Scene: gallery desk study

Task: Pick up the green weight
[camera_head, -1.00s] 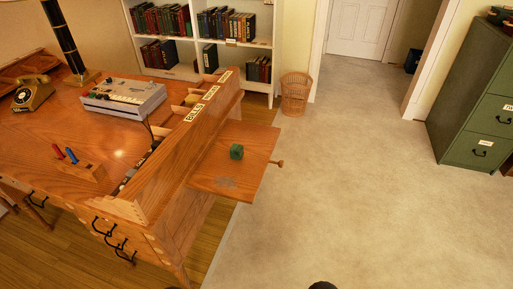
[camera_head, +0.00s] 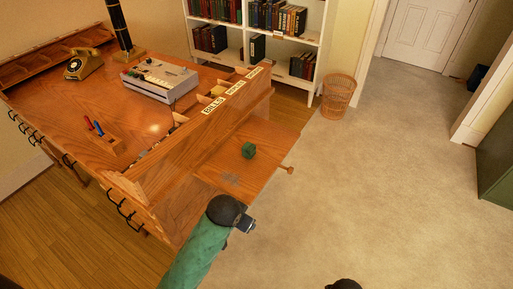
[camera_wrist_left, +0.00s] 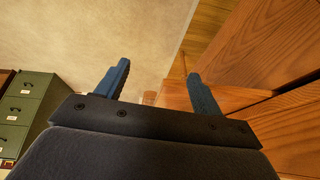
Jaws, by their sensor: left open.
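The green weight (camera_head: 248,151) is a small block sitting on the wooden pull-out board (camera_head: 270,140) at the right side of the desk in the head view. My left gripper (camera_head: 251,224), at the end of a green-sleeved arm, is in front of the board and nearer to me than the weight, apart from it. In the left wrist view its two blue fingers (camera_wrist_left: 158,70) are spread with nothing between them. The weight does not show in that view. My right gripper is not in view.
The desk (camera_head: 60,105) carries a phone (camera_head: 82,63), a grey machine (camera_head: 160,78) and a small stand with red and blue pieces (camera_head: 103,138). A raised labelled divider (camera_head: 205,125) borders the board. A wicker basket (camera_head: 338,97) stands behind. The floor to the right is clear.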

